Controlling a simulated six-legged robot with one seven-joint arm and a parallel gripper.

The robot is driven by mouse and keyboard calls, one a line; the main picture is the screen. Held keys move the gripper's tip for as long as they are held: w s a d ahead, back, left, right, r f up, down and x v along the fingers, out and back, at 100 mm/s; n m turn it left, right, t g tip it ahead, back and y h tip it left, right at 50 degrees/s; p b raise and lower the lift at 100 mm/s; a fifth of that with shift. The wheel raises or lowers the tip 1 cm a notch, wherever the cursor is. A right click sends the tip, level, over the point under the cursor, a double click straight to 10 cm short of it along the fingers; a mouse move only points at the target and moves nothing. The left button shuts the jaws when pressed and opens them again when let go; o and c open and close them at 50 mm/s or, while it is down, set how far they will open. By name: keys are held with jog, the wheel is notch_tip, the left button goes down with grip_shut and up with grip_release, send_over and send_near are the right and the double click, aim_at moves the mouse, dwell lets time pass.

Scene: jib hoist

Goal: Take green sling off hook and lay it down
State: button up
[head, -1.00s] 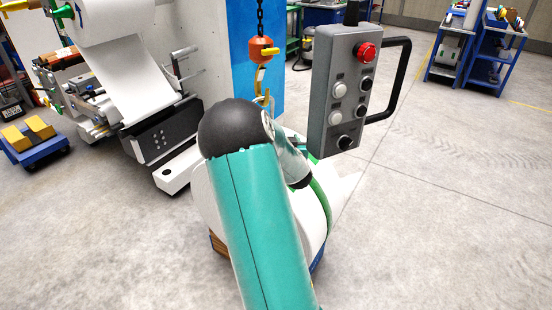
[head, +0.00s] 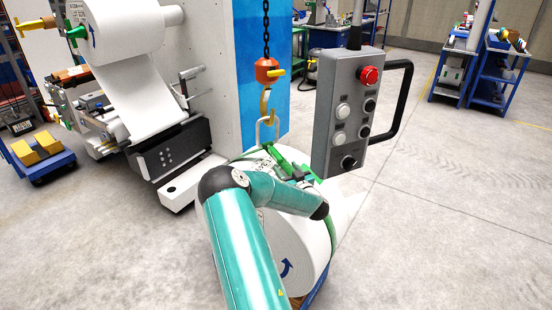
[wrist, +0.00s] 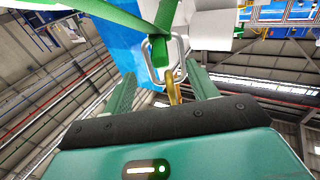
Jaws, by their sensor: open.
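The green sling (head: 278,153) is looped around the white roll (head: 305,230). Its steel ring (head: 277,133) hangs on the yellow hook (head: 265,103) below the orange block (head: 267,71) and chain. In the wrist view my gripper (wrist: 163,78) is open. Its two fingers stand either side of the hook (wrist: 174,91) and the lower end of the ring (wrist: 182,50), with gaps on both sides. The sling (wrist: 164,16) shows beyond the ring. In the head view my forearm lies over the roll and partly hides it and my gripper.
A grey control pendant (head: 346,110) with a red button hangs right of the hook. A blue and white panel (head: 262,75) stands behind it. A machine with a paper web (head: 140,95) is at left. The floor (head: 450,230) at right is clear.

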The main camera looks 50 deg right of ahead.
aim_at(277, 155)
jog(key=x, duration=0.9)
jog(key=shift+w+d, duration=0.1)
jog(key=shift+w, duration=0.1)
grip_shut()
jog(key=shift+s+r, duration=0.1)
jog(key=shift+r, duration=0.45)
jog(key=shift+s+a+r+g, duration=0.25)
jog(key=shift+s+r+g, duration=0.1)
jog(key=shift+r, duration=0.15)
